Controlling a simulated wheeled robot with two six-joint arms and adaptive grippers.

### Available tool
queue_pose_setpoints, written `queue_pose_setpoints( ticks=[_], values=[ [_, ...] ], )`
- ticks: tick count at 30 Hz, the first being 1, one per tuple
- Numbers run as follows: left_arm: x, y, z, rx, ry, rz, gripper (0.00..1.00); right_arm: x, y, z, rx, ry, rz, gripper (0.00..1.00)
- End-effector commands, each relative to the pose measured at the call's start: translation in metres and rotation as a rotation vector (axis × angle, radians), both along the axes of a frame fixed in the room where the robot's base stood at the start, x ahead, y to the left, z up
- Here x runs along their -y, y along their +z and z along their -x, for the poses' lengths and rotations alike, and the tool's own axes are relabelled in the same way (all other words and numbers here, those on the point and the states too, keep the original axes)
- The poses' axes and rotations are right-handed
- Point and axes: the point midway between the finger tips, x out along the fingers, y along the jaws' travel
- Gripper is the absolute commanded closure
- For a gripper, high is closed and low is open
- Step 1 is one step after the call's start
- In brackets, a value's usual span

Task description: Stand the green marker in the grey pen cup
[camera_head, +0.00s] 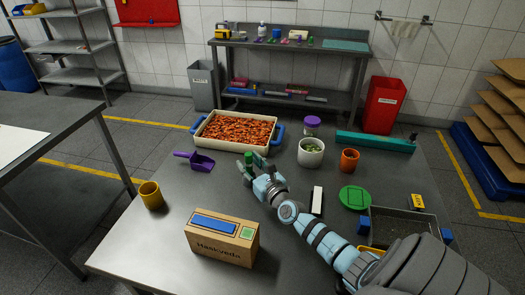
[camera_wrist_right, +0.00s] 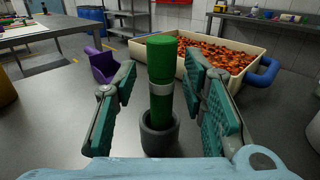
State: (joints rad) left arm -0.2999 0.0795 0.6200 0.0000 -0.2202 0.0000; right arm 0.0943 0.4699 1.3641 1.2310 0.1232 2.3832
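The green marker (camera_wrist_right: 161,64), with a pale band round its middle, stands upright with its lower end inside the grey pen cup (camera_wrist_right: 158,138). In the head view the marker (camera_head: 248,158) shows small at my right gripper's fingertips, and the cup cannot be made out there. My right gripper (camera_head: 250,169) is open, with its green-padded fingers on either side of the marker. The wrist view shows a gap between the marker and each finger of the gripper (camera_wrist_right: 158,90). My left gripper is not in view.
Behind stands a cream tray (camera_head: 201,135) of orange pieces, with a purple scoop (camera_head: 197,162) to its left. A cardboard box (camera_head: 222,240) and yellow cup (camera_head: 151,195) stand nearer. A white pot (camera_head: 311,153) and orange cup (camera_head: 349,160) are to the right.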

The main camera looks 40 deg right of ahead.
Motion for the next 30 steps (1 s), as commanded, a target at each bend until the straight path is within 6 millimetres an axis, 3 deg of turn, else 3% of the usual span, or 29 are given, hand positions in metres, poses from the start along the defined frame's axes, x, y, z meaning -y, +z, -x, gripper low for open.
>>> queue_pose_setpoints(
  ticks=[6,12,15,26,30],
  values=[
    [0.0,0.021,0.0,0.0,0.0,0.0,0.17,-0.01,0.004,0.056,-0.003,0.002,0.0,0.61],
    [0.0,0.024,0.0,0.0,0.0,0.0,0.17,-0.02,0.002,0.108,-0.003,0.002,-0.002,0.61],
    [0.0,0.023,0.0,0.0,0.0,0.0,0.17,-0.022,0.001,0.122,-0.001,0.001,0.0,0.61],
    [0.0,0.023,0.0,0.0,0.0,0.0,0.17,-0.023,0.002,0.13,0.001,-0.001,-0.001,0.61],
    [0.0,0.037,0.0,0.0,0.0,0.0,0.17,-0.023,0.016,0.13,0.001,0.0,-0.001,0.61]
  ],
)
